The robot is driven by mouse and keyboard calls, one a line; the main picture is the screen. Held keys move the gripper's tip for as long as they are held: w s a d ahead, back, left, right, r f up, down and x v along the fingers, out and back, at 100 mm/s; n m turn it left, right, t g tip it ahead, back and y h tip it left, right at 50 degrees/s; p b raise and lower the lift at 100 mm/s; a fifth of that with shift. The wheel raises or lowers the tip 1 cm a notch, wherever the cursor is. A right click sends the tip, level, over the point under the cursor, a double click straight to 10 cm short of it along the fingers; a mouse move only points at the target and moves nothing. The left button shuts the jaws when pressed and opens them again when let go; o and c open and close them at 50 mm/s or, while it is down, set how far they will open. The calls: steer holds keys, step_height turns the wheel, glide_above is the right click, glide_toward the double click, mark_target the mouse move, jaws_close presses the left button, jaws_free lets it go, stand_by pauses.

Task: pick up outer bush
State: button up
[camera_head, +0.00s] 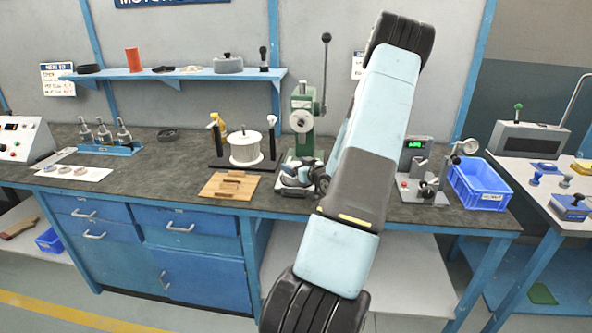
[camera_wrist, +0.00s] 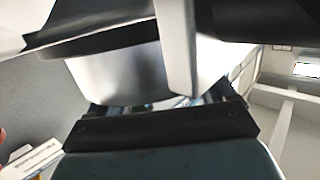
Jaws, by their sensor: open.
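I cannot pick out the outer bush for certain. Several small grey ring-shaped parts (camera_head: 73,171) lie on a white board at the bench's left end, too small to tell apart. My arm spans the head view from top to bottom, right of its middle, and hides part of the bench. My gripper (camera_wrist: 165,75) shows only as close, blurred grey and dark shapes in the wrist view. It is open, and I see nothing held in it. In the head view I cannot make out its fingertips.
A green arbor press (camera_head: 304,115) stands behind my arm, with grey and dark shapes at its base. A white drum on a black stand (camera_head: 245,147), a wooden block (camera_head: 228,186), a blue crate (camera_head: 478,183) and a gauge stand (camera_head: 425,180) are nearby. Bare bench shows left of the wooden block.

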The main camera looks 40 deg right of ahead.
steer(key=c, duration=1.3)
steer(key=shift+r, duration=0.1)
steer(key=shift+c, duration=0.2)
